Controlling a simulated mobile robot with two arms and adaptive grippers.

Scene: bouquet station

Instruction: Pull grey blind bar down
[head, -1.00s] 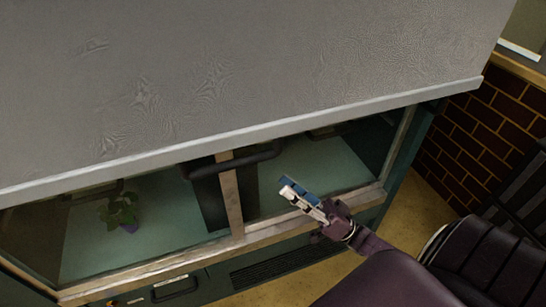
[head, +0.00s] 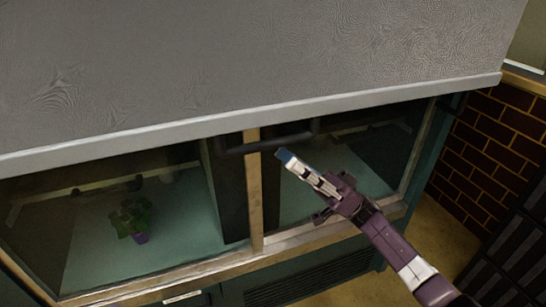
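The grey blind (head: 240,65) covers the upper front of a glass-fronted cabinet. Its pale grey bar (head: 300,109) runs along the blind's lower edge, sloping up to the right. My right gripper (head: 284,158) is in front of the glass, below the bar and apart from it in the picture. Its fingers point up and left, near the dark handle. I see the fingers nearly edge-on, so their opening cannot be told. My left gripper is not in view.
A dark handle (head: 268,143) crosses the wooden centre post (head: 254,190) just below the bar. A plant in a purple pot (head: 140,238) stands behind the left glass. A brick wall (head: 500,125) is at the right.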

